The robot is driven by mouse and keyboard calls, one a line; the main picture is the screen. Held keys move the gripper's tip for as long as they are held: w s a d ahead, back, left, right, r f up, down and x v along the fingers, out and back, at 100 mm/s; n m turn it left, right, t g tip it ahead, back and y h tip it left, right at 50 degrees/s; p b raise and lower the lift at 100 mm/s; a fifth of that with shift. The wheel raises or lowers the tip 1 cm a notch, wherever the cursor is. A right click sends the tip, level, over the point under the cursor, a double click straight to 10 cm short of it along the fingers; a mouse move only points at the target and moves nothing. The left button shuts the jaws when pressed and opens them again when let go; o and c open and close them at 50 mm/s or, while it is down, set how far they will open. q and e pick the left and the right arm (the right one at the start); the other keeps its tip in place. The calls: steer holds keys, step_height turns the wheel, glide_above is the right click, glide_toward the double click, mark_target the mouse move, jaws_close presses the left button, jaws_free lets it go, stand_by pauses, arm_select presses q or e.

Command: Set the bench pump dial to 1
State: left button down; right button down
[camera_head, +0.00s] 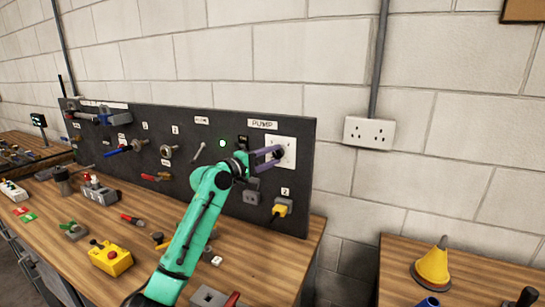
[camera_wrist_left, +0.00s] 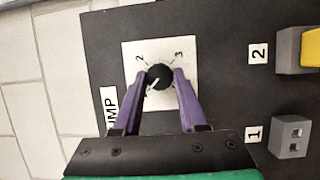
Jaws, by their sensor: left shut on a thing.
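The pump dial is a black round knob (camera_wrist_left: 159,77) on a white square plate (camera_wrist_left: 132,47), which also shows on the dark panel under the PUMP label in the head view (camera_head: 289,142). The numerals 2 and 3 show on the plate in the left wrist view; the numeral 1 is not visible. A pale mark on the knob seems to point to the lower left in that view. My left gripper (camera_wrist_left: 160,73) has its purple fingers on both sides of the knob and is shut on it. It also shows at the plate in the head view (camera_head: 277,155). My right gripper is not in view.
The dark panel (camera_head: 305,185) carries valves, levers, a green light (camera_head: 222,143) and sockets, one with a yellow plug (camera_head: 281,208). A yellow control box (camera_head: 110,257) and loose tools lie on the wooden bench.

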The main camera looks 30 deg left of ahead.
arm_select(q)
steer(key=shift+f, duration=0.1)
steer(key=shift+c, duration=2.2)
jaws_free()
steer(key=shift+s+a+f+b, duration=0.15)
steer(key=shift+s+b, duration=0.15)
steer(key=shift+s, duration=0.2)
steer(key=b+v, duration=0.5)
steer(key=v, duration=0.8)
steer(key=shift+s+r, duration=0.25)
steer(key=shift+a, duration=0.15)
